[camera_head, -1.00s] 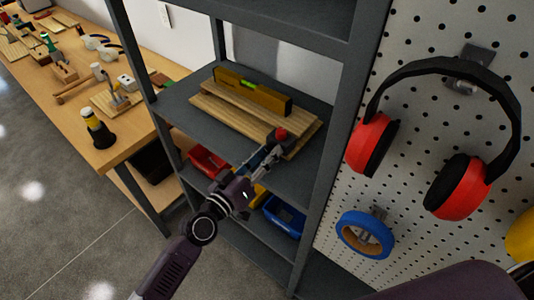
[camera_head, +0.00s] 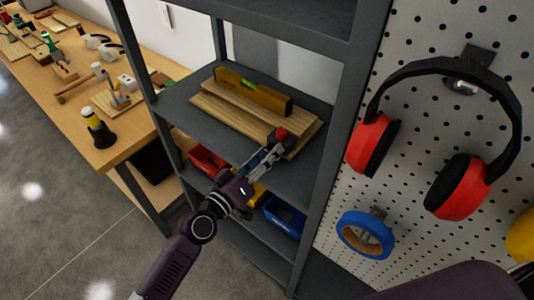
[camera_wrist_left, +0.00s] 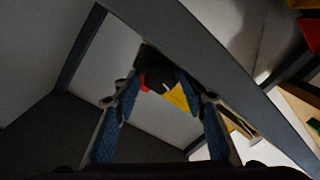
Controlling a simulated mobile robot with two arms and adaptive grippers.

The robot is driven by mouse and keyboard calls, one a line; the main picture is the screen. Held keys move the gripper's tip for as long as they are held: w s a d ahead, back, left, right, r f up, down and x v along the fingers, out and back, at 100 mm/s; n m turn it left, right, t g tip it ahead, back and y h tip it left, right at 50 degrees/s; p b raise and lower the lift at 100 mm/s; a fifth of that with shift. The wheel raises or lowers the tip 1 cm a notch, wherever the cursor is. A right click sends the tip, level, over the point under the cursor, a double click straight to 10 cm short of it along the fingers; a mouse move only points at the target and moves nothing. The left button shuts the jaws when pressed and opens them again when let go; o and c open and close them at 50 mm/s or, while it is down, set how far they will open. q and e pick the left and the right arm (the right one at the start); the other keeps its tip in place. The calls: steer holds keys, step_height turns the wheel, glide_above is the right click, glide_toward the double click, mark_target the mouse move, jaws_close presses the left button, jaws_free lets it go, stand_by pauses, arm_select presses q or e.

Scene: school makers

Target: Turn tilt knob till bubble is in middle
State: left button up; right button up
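A yellow spirit level (camera_head: 255,93) with a green vial (camera_head: 247,86) lies on a wooden board (camera_head: 235,116) on the grey shelf. The bubble is too small to make out. The red-topped tilt knob (camera_head: 281,133) is at the board's near right end. My left gripper (camera_head: 276,142) is at this knob, reaching from below left. In the left wrist view its fingers (camera_wrist_left: 157,88) are apart, one on each side of the dark and red knob (camera_wrist_left: 154,76). I cannot tell whether they touch it. My right gripper is not in view.
Shelf uprights (camera_head: 335,130) stand close to the right of the gripper. Red and blue bins (camera_head: 285,216) sit on the lower shelf. A pegboard (camera_head: 345,205) with red earmuffs is at the right. A workbench (camera_head: 75,115) with tools is at the left.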

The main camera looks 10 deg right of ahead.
arm_select(q)
steer(key=shift+o, duration=0.4)
steer(key=m, duration=0.3)
steer(key=shift+m+t, duration=0.3)
steer(key=m, duration=0.3)
steer(key=shift+s, duration=0.1)
steer(key=s+a+m+g+b, duration=0.1)
steer(key=s+a, duration=0.4)
steer(key=s, duration=0.3)
steer(key=w+a+f+n+y+b, duration=0.1)
steer(key=a+f+y, duration=0.2)
steer(key=f, duration=1)
steer(key=a+f+n+g+y+b, duration=0.1)
steer(key=a+f+n+y, duration=0.1)
steer(key=a+f, duration=0.6)
step_height(320, 180, down, 5)
steer(key=shift+w+f+y, duration=0.15)
steer(key=shift+w+y, duration=0.25)
steer(key=shift+y, duration=0.2)
